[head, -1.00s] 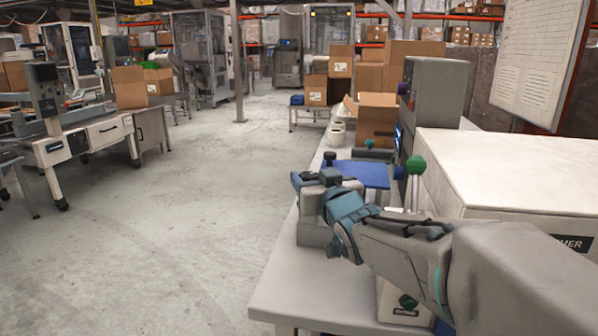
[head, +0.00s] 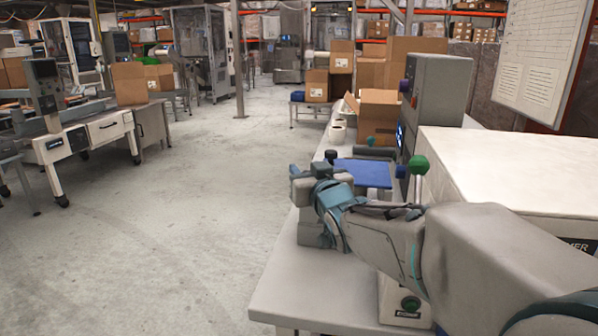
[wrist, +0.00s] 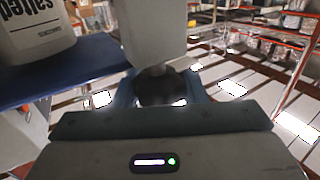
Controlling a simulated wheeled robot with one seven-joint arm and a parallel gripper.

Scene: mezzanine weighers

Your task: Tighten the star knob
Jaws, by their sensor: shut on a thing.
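The star knob (wrist: 160,88) shows as a dark, rounded shape in the wrist view, on a short shaft below a pale grey block (wrist: 151,30). My gripper (wrist: 160,97) is shut on it, with teal fingers at its sides; their near parts hide some of its outline. In the head view my gripper (head: 312,182) is beside the left edge of a blue platform (head: 362,173), above a grey base (head: 312,230) on the bench. The knob itself is hidden there by the gripper and wrist.
The blue platform also shows in the wrist view (wrist: 85,75), bearing a white printed container (wrist: 35,28). Open floor (head: 170,230) lies left of the bench (head: 300,290).

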